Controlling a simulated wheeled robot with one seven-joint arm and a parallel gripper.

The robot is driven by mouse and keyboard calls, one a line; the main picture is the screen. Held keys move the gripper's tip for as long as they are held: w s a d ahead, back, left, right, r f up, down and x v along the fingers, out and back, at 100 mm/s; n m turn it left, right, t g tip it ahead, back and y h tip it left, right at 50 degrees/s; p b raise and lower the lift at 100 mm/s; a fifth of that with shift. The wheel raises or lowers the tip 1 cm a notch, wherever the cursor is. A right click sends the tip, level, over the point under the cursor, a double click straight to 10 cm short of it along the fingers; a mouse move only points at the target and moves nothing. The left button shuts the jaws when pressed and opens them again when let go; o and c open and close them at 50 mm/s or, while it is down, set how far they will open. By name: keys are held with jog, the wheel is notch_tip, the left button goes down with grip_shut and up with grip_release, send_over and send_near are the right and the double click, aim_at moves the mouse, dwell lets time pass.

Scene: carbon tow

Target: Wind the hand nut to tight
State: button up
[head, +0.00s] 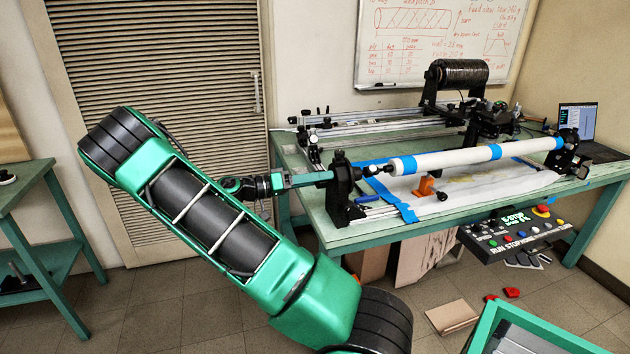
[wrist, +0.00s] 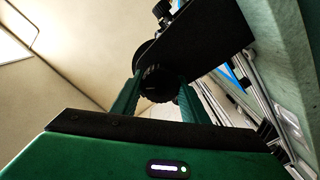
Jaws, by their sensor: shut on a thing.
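The hand nut (wrist: 157,84) is a dark, round, ribbed knob in the wrist view. My gripper (wrist: 157,95) is shut on it, one green finger on each side. In the head view my gripper (head: 318,177) reaches the left side of the black headstock (head: 343,190), where the nut is mostly hidden by the fingers. To the right of the headstock, a long white tube (head: 450,159) with blue bands lies level along the green bench. How tight the nut is cannot be told.
The green bench (head: 318,213) carries rails and a black spool (head: 458,74) at the back. A control panel with buttons (head: 512,235) hangs at the bench front. A green-framed bin (head: 492,322) stands at the lower right. Another green table (head: 28,175) is at left.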

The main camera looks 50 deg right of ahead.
jog(key=shift+w+f+m, duration=0.1)
jog(key=shift+f+m, duration=0.1)
jog(key=shift+m, duration=0.4)
jog(key=o, duration=1.1)
jog(key=shift+c, duration=0.2)
jog(key=v, duration=1.1)
